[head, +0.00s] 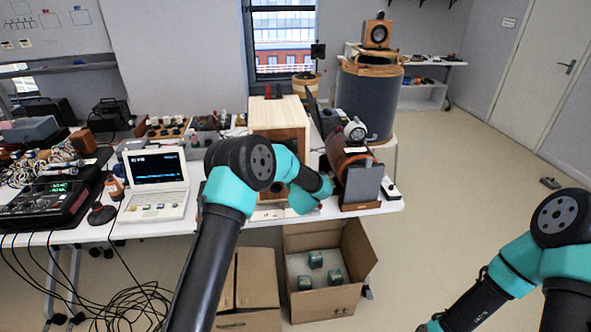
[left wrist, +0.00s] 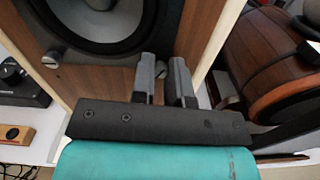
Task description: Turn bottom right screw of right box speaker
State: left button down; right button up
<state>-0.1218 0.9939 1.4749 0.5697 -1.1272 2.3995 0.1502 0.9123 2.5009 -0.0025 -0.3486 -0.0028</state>
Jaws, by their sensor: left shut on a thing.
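The box speaker (head: 278,114) stands on the white table, its pale wooden top showing and its front partly covered by my left arm. In the left wrist view its brown wooden front (left wrist: 118,78) fills the upper part, with the dark woofer (left wrist: 100,25). One screw (left wrist: 50,59) shows below the woofer at the left. My left gripper (left wrist: 161,66) is at the lower right of this front, with its two fingers shut on the bottom right screw (left wrist: 160,69), which is mostly hidden between them. My right arm is at the right edge of the head view; its gripper is out of frame.
A brown wooden barrel-shaped thing (head: 346,158) stands close to the speaker's right; it also shows in the left wrist view (left wrist: 270,70). A white laptop (head: 156,184) is to the left. An open cardboard box (head: 358,252) with small green blocks stands below the table edge.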

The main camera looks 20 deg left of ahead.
pick_arm(q)
jog(key=shift+m, duration=0.4)
jog(key=shift+n, duration=17.4)
jog(key=c, duration=1.1)
grip_release()
